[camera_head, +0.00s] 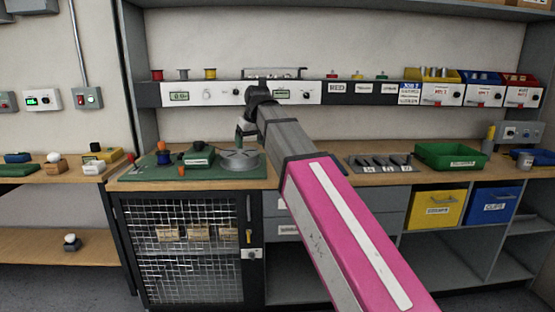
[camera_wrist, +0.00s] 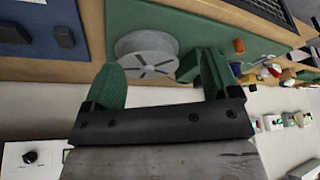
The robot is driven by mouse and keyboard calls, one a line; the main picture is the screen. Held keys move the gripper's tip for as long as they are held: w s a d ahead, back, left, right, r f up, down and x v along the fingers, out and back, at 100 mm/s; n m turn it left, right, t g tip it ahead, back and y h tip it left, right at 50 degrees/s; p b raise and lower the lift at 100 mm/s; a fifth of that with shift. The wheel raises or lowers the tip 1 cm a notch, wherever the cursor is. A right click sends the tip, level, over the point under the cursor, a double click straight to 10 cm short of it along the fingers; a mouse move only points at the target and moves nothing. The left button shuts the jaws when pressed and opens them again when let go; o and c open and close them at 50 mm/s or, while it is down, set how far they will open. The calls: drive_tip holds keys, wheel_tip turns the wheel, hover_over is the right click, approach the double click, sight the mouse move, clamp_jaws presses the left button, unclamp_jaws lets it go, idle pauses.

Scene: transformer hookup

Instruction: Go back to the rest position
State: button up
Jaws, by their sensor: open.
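My gripper (camera_head: 244,139) is in the middle of the head view, at the end of my grey and pink arm, above the back of the workbench (camera_head: 325,178). In the wrist view its two green fingers (camera_wrist: 161,82) stand wide apart with nothing between them. Beyond them is a grey slotted round stand (camera_wrist: 147,46), which also shows in the head view (camera_head: 240,162). The stand sits on the green mat (camera_head: 139,175), below my gripper and apart from it.
Instrument panels (camera_head: 222,93) run along the wall close behind my gripper. Spools and small parts lie on the mat's left. A dark tool tray (camera_head: 380,162) and a green bin (camera_head: 450,157) are to the right. A mesh cabinet (camera_head: 185,245) is below.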

drive_tip(key=s+d+f+m, duration=0.1)
drive_tip(key=d+f, duration=0.4)
drive_tip(key=f, duration=0.3)
drive_tip(key=s+d+f+m+g+h, duration=0.1)
drive_tip(key=d+f, duration=0.4)
drive_tip(key=f, duration=0.3)
drive_tip(key=s+d+f+m, duration=0.1)
drive_tip(key=d+f, duration=0.3)
drive_tip(key=f, duration=0.5)
drive_tip(key=s+d+f+m+g, duration=0.1)
drive_tip(key=s+d+f+m, duration=0.1)
drive_tip(key=s+d+f, duration=0.4)
drive_tip(key=s+d+f+m+g+h, duration=0.1)
drive_tip(key=s+d+f, duration=0.6)
drive_tip(key=f, duration=0.8)
drive_tip(key=shift+s+d+m+g, duration=0.3)
drive_tip(key=shift+d+m, duration=0.1)
drive_tip(key=shift+d, duration=0.55)
